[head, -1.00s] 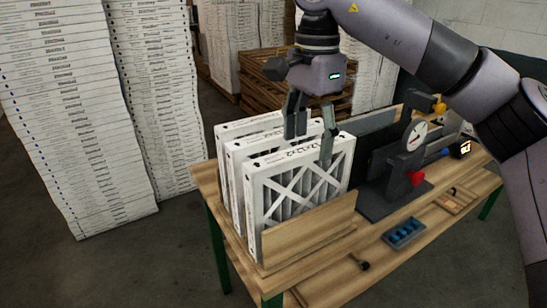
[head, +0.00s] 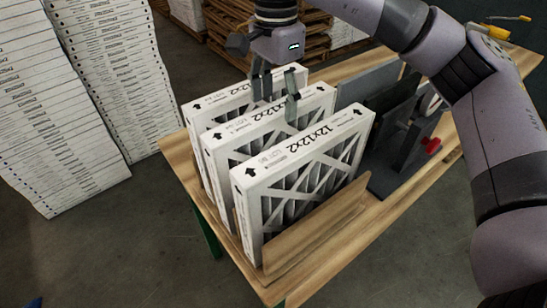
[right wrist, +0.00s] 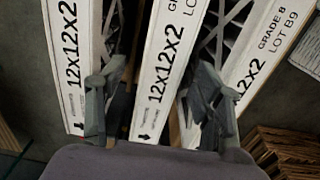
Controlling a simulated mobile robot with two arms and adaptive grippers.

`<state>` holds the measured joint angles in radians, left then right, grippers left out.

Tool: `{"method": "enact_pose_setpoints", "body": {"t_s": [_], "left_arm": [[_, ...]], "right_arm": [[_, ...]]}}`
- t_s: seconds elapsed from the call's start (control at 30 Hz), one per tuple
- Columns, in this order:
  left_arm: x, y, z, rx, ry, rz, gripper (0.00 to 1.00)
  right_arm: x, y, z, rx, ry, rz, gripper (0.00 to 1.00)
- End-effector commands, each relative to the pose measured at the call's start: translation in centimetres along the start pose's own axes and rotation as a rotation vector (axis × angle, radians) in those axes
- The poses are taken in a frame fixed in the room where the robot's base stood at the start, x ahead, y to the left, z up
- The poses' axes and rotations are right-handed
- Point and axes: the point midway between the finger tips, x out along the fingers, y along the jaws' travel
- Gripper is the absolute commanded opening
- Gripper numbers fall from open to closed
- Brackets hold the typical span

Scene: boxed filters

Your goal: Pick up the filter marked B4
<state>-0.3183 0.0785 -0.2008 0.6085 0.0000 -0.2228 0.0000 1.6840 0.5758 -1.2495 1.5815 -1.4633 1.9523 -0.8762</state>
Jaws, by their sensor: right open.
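Three white boxed filters stand on edge side by side in a wooden rack: the front filter (head: 300,150), the middle filter (head: 270,118) and the back filter (head: 225,108). My right gripper (head: 277,95) is open above the middle filter. In the right wrist view the middle filter (right wrist: 168,70) lies between the two spread fingers (right wrist: 150,105). The right-hand filter there (right wrist: 262,50) reads "GRADE 8 LOT B9". The left-hand filter (right wrist: 75,60) shows "12x12x2". I cannot read the lot marks of the middle and left-hand filters. My left gripper is not in view.
The rack's front board (head: 315,230) stands before the front filter on a wooden table (head: 385,235). A dark gauge stand with a red knob (head: 431,145) stands to the right. Tall stacks of white boxes (head: 50,110) are at the left, and wooden pallets (head: 312,45) behind.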

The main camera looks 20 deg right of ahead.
Motion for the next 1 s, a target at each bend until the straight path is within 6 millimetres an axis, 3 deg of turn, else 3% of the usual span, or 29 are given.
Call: {"method": "enact_pose_setpoints", "body": {"t_s": [0.2,0.3,0.47,0.63,0.8,1.0], "left_arm": [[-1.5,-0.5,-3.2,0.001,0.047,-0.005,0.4],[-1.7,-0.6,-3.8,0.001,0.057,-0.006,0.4],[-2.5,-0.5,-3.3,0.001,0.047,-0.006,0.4],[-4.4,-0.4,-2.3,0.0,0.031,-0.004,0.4],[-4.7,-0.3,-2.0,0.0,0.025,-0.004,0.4],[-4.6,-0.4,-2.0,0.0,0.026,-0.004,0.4]], "right_arm": [[3.6,0.0,0.0,0.0,0.0,0.001,0.61],[4.5,0.0,0.0,-0.001,0.0,0.0,0.61],[5.4,-0.1,0.0,0.0,-0.001,0.001,0.61],[7.8,-0.2,0.1,-0.001,0.0,0.003,0.61],[9.8,-0.3,0.1,-0.001,0.0,-0.001,0.61],[10.1,-0.3,0.1,-0.001,0.0,-0.002,0.61]]}}
